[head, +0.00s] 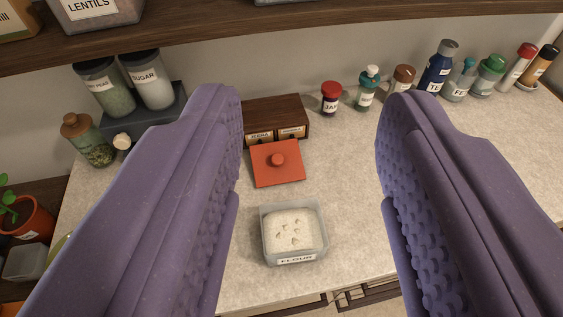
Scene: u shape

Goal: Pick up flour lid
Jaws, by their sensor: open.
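The flour tub (293,258) is a clear square container labelled FLOUR, open at the top, with white flour inside. It sits near the counter's front edge. A red-orange square lid (266,177) with a round knob lies just behind the tub. Its back edge is at the small wooden drawer box and looks raised, so it may lean there. My gripper (308,115) is open, with a purple padded finger on each side of the picture. Nothing is between its fingers, and the lid and tub show beyond the gap.
The wooden drawer box (280,115) stands behind the lid. A red-capped jam jar (330,100) and several bottles line the wall to the right. Jars labelled sugar (150,85) and another stand on a dark riser at left. A shelf (200,32) crosses above. Counter right of the tub is clear.

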